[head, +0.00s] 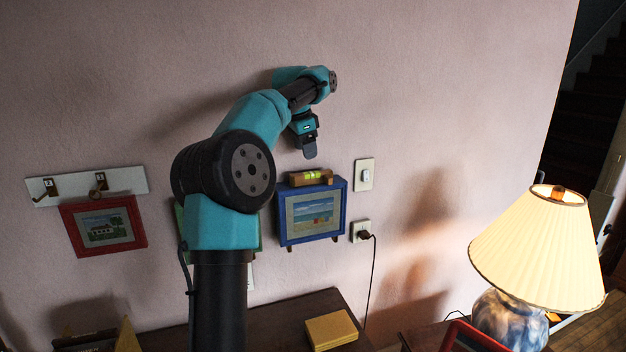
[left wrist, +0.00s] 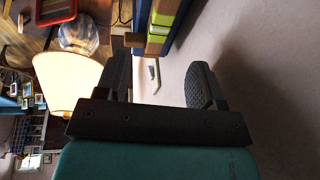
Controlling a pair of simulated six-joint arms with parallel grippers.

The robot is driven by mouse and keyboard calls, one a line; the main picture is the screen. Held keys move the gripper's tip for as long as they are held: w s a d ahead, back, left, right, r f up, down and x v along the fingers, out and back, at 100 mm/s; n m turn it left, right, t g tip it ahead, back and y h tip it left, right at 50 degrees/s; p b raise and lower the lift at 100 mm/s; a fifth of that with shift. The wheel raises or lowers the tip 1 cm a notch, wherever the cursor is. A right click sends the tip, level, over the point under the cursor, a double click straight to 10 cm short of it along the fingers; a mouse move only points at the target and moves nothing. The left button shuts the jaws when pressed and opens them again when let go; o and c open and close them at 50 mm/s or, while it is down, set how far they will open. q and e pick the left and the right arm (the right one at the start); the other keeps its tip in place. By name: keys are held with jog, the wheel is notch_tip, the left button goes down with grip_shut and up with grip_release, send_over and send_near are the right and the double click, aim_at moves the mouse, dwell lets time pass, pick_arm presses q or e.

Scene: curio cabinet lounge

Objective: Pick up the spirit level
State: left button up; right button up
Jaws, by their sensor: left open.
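The spirit level (head: 310,176) is a short brown wooden bar with a bright yellow-green vial. In the head view it lies along the top edge of a blue-framed beach picture (head: 312,212) on the wall. My left gripper (head: 309,150) points down just above the level, apart from it. In the left wrist view its two dark fingers (left wrist: 160,85) are spread, with nothing held between them. My right gripper is not in view.
A light switch (head: 364,174) and an outlet with a plugged cord (head: 361,232) are right of the blue frame. A red-framed picture (head: 103,226) hangs at left under a hook rail (head: 87,184). A lit lamp (head: 545,250) stands at right. A yellow block (head: 331,330) lies below.

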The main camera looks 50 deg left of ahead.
aim_at(311, 173)
pick_arm(q)
jog(key=shift+x, duration=1.85)
jog(key=shift+x, duration=2.6)
grip_shut()
jog(key=shift+r, duration=0.15)
jog(key=shift+r, duration=1.7)
jog(key=s+d+r, duration=0.1)
jog(key=s+d, duration=0.9)
jog(key=d, duration=0.2)
jog(key=shift+d+r, duration=0.2)
